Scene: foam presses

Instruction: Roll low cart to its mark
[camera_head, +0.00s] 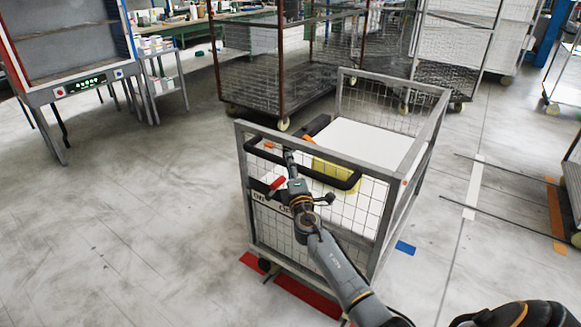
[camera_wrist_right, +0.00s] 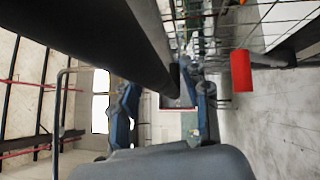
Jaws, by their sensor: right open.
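The low cart (camera_head: 405,184) is a grey frame with wire mesh sides, in the middle of the head view. A black handle bar (camera_head: 338,181) runs along its near side. A white slab (camera_head: 365,142) and something yellow lie inside. My right gripper (camera_head: 291,163) is over the near side at the handle. Its fingers stand apart in the wrist view (camera_wrist_right: 165,105), with the dark bar running close by them; I cannot tell whether they touch it. Red floor marks (camera_head: 306,299) lie under the cart's near edge, and a blue one (camera_head: 405,247) lies at its right. My left gripper is out of view.
A tall mesh cart (camera_head: 262,75) stands close behind the low cart, with more mesh carts at the back right. A machine (camera_head: 90,88) stands at the left. Orange (camera_head: 556,215) and white (camera_head: 473,187) floor marks lie at the right. The floor at the left front is clear.

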